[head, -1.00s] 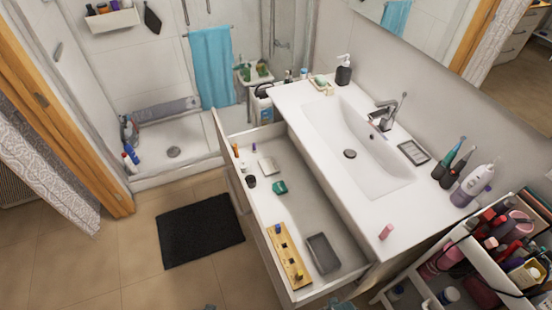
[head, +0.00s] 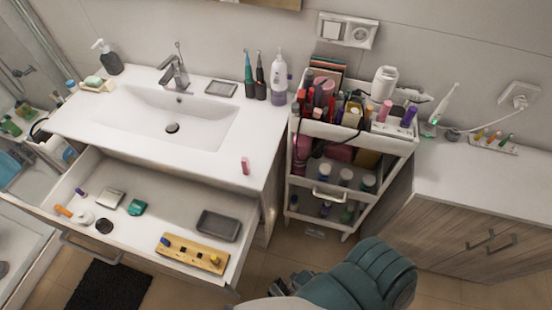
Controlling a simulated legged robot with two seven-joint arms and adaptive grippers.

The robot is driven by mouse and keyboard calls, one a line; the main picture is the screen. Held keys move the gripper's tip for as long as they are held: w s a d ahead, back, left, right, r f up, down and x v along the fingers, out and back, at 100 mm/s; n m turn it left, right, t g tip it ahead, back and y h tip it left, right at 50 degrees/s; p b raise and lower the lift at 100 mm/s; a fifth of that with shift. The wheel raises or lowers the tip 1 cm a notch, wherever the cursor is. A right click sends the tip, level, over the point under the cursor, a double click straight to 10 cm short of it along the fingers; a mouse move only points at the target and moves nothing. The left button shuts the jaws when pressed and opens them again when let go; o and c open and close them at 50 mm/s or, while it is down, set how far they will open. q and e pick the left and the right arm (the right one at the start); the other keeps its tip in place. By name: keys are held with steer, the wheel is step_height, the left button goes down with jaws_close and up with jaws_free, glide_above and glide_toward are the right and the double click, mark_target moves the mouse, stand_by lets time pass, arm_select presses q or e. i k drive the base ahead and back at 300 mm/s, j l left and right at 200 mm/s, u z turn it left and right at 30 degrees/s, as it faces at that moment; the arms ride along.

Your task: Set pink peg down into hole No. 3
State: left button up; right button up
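A small pink peg (head: 245,166) stands upright on the white countertop, near its front right corner. A wooden peg board (head: 181,251) lies in the open drawer below, at the drawer's right end. A blue peg and a yellow peg show on the board; its hole numbers are too small to read. A teal and white arm of mine shows at the bottom edge, with my dark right gripper (head: 290,284) at its left end, low and apart from peg and board. Its fingers are too unclear to judge. My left gripper is out of view.
The open drawer (head: 150,180) also holds a grey tray (head: 218,226) and small toiletries. A sink (head: 178,118) fills the middle of the counter. A crowded cosmetics cart (head: 352,135) stands right of the counter, with a cabinet (head: 480,185) beyond. Countertop around the pink peg is clear.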

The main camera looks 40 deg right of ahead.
mark_target(187, 252)
steer(key=z, duration=0.85)
steer(key=k+l+u, duration=0.1)
steer(key=u, duration=0.3)
steer(key=k+u, duration=0.15)
steer(key=u, duration=0.2)
steer(key=k+u, duration=0.1)
steer(key=u, duration=0.3)
